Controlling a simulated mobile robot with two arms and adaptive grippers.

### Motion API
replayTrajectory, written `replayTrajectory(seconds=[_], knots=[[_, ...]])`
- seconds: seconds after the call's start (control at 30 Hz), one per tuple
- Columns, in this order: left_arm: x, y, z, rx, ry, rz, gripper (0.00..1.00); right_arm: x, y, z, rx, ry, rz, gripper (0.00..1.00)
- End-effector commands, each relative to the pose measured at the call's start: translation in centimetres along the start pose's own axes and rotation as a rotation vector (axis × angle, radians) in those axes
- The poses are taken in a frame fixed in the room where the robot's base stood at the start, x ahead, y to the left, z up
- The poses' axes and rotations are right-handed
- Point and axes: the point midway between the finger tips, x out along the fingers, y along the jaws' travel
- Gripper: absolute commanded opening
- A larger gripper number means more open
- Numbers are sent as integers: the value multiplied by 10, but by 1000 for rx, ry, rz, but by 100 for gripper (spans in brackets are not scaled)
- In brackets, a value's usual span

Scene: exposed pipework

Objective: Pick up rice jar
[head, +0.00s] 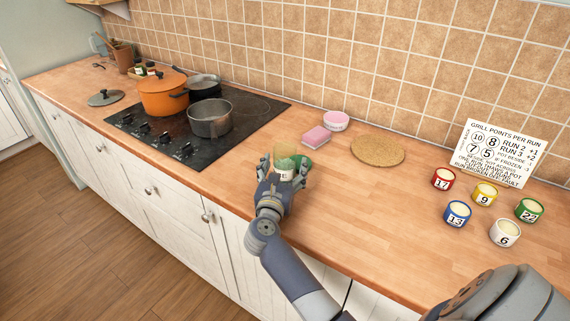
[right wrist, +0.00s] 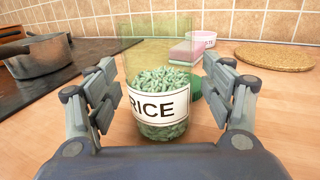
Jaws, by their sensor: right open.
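The rice jar (right wrist: 165,78) is a clear glass jar with green-tinted grains and a white label reading RICE. It stands upright on the counter and fills the middle of the right wrist view. In the head view the jar (head: 284,175) is partly hidden by my right gripper (head: 278,176). My right gripper (right wrist: 163,95) is open, with one finger on each side of the jar. A gap shows between each finger and the glass. My left gripper is in neither view.
Close behind the jar is a green object (head: 301,161), partly hidden. A pink sponge (head: 316,137), a pink tub (head: 336,121) and a cork mat (head: 378,150) lie farther back. The black hob (head: 250,118) with pots is at left. Several numbered cups and a points sign (head: 500,155) stand right.

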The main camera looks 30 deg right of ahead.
Motion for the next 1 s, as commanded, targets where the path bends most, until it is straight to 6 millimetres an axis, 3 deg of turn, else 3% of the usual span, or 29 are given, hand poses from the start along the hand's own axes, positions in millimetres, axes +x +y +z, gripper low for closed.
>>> replayTrajectory(seconds=[0.3, 0.57, 0.87, 1.0], knots=[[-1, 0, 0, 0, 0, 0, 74, 7, 0, -1, 1, 1, 0, 74], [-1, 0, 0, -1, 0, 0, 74, 7, 0, -1, 1, 1, 0, 16], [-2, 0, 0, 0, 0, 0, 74, 7, 0, 2, 2, -1, 0, 16], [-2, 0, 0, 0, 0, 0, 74, 7, 0, 19, 7, -4, 0, 16]])
